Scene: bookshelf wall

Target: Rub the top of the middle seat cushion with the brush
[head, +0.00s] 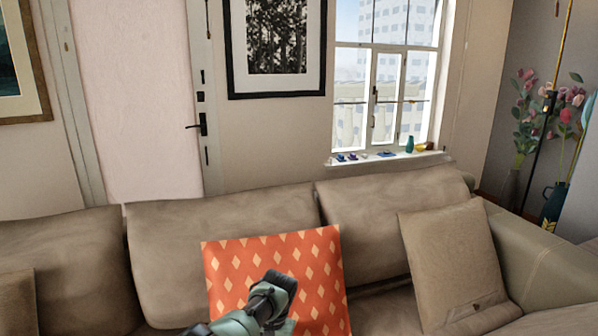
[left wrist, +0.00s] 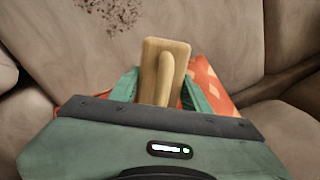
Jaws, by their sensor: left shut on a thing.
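The brush (left wrist: 158,70) has a pale wooden back with a raised handle. My left gripper (left wrist: 160,92) is shut on it, one green finger on each side. In the head view my left gripper (head: 270,298) is in front of an orange diamond-patterned pillow (head: 318,270); I cannot make out the brush there. The beige sofa's seat (head: 385,312) is mostly hidden or out of frame, and I cannot tell its middle cushion's edges. Brown specks (left wrist: 110,12) mark a beige cushion surface ahead of the brush in the left wrist view. The bristles and any contact are hidden. My right gripper is not in view.
Back cushions (head: 220,240) line the sofa. A beige pillow (head: 450,260) leans at the right near the armrest (head: 540,265). The orange pillow (left wrist: 205,80) lies close beside the gripper in the wrist view. Small items stand on the windowsill (head: 385,162) behind.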

